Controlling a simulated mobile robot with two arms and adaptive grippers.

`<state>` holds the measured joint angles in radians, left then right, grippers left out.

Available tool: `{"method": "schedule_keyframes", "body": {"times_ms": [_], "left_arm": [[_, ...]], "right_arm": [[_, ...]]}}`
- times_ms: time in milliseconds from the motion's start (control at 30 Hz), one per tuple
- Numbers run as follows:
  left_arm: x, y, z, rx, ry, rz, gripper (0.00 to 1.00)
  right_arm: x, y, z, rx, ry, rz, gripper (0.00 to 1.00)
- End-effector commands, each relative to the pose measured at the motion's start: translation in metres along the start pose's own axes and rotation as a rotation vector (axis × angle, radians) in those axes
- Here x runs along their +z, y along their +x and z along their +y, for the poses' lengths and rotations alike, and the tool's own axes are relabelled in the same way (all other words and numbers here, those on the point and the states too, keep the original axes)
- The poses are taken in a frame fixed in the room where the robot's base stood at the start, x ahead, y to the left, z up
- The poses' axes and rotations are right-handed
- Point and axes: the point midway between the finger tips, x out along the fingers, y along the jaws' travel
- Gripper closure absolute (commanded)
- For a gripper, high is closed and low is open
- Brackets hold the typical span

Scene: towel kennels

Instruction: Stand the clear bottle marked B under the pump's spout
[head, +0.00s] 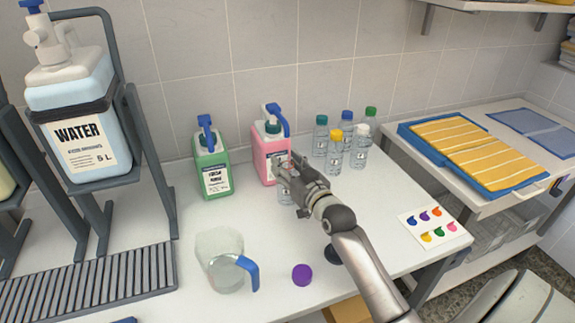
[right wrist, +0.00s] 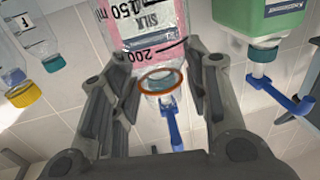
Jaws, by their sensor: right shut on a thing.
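My right gripper (head: 288,178) is shut on a clear bottle (head: 285,196), in front of the pink pump bottle (head: 262,160). In the right wrist view the picture is upside down; the held bottle's open neck (right wrist: 160,82) shows between the fingers, with no cap on it. The pink bottle's blue pump spout (head: 277,115) is above it; it also shows beyond the neck in the wrist view (right wrist: 171,128). I cannot tell whether the neck is directly under the spout. No letter B is readable on the held bottle. My left gripper is not in view.
A green pump bottle (head: 213,172) stands left of the pink one. Several capped clear bottles (head: 335,157) stand behind right. A jug (head: 222,268), purple cap (head: 302,274) and colour card (head: 434,224) lie in front. A water canister (head: 85,140) is at left.

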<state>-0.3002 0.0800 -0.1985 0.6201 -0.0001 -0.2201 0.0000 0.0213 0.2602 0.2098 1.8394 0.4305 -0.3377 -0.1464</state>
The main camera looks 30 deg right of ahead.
Motion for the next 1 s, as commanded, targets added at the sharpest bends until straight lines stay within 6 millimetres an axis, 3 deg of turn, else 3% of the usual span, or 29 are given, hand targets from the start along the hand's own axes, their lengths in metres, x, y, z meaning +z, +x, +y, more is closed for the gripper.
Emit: {"method": "schedule_keyframes", "body": {"times_ms": [133,167,300,700,1000], "left_arm": [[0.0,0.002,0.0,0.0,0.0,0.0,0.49],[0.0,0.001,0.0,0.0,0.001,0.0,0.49],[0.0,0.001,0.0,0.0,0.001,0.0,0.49],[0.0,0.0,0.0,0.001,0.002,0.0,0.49],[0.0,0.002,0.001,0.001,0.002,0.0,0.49]], "right_arm": [[0.004,0.0,0.0,0.0,0.0,0.0,0.76],[0.003,0.0,0.0,0.0,0.0,0.0,0.53],[0.003,0.0,0.0,0.0,0.0,-0.001,0.35],[-0.001,-0.001,0.0,0.0,0.0,-0.001,0.35],[0.002,-0.043,0.0,0.0,0.0,-0.003,0.35]]}}
